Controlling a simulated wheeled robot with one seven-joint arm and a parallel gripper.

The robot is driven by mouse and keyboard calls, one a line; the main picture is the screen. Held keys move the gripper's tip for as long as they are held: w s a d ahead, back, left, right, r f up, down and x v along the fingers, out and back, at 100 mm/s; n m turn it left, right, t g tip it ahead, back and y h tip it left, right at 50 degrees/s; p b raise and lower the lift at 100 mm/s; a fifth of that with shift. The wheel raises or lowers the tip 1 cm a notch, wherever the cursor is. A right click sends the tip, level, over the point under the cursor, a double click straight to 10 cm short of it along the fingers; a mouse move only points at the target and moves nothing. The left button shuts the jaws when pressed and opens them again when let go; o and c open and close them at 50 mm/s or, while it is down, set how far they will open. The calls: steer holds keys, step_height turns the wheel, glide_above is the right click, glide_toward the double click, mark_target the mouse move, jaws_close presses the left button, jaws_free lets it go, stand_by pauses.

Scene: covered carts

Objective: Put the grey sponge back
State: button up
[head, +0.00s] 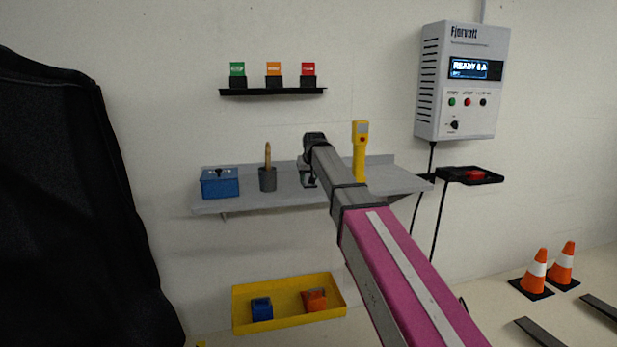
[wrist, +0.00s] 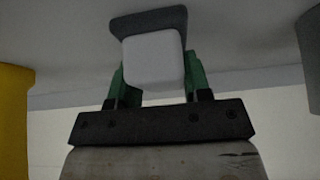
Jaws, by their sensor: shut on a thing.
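My gripper (head: 309,176) is over the grey wall shelf, between the dark cup and the yellow handheld device. In the wrist view, the green fingers of my gripper (wrist: 155,78) are shut on the grey sponge (wrist: 151,58), a pale grey block. A darker grey piece (wrist: 148,20) lies at the block's far end, against the shelf surface. I cannot tell whether it is part of the sponge or a separate holder. In the head view my arm mostly hides the sponge.
On the shelf (head: 235,204) stand a blue box (head: 220,185), a dark cup (head: 268,180) with a brown item, and a yellow device (head: 360,150). Below is a yellow bin (head: 290,320). A black tray (head: 485,179) is on the right. A black covered shape (head: 70,200) fills the left.

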steer(key=o, duration=0.8)
steer(key=shift+f, duration=0.1)
steer(key=shift+o, duration=0.2)
steer(key=v, duration=1.2)
